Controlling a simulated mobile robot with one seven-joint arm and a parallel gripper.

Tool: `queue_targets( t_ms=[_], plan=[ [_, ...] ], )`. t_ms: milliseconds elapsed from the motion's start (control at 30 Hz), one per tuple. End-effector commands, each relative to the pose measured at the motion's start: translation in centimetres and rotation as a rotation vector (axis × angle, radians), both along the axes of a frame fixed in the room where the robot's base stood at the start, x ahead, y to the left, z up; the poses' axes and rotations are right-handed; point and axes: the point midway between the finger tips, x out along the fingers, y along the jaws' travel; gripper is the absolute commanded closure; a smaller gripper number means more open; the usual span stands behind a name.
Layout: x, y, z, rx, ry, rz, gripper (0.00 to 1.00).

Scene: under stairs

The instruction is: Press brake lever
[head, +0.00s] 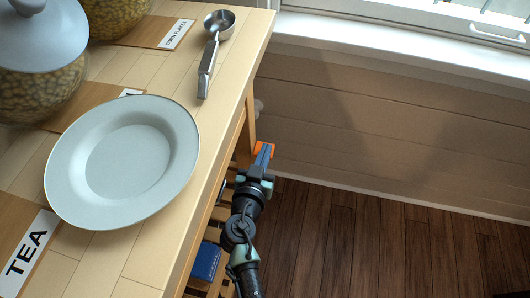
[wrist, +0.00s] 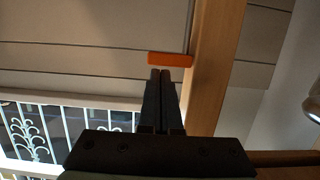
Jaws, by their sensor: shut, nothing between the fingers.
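An orange bar, seemingly the brake lever (head: 266,147), shows beside the wooden leg of the counter in the head view. In the wrist view the orange bar (wrist: 170,59) lies across the picture just beyond my fingertips, against the wooden post (wrist: 217,60). My gripper (head: 264,157) is low beside the counter's right side, with its tips at the bar. In the wrist view my gripper (wrist: 160,74) has its two fingers together and empty. I cannot tell whether the tips touch the bar. My fingers hide part of it in the head view.
The counter (head: 148,262) holds a pale plate (head: 125,160), a metal scoop (head: 210,60) and glass jars (head: 40,85). A blue box (head: 206,262) sits on the slatted shelf below. The dark floor (head: 390,245) to the right is clear up to the panelled wall (head: 390,125).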

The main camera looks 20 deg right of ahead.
Motion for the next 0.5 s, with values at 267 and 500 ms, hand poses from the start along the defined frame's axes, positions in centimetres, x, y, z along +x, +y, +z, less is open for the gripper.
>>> queue_targets(
  t_ms=[267, 500],
  plan=[
    [0.0, 0.0, -0.1, 0.0, 0.0, 0.0, 1.0],
    [0.0, 0.0, -1.7, 0.001, -0.001, 0.001, 1.0]
  ],
)
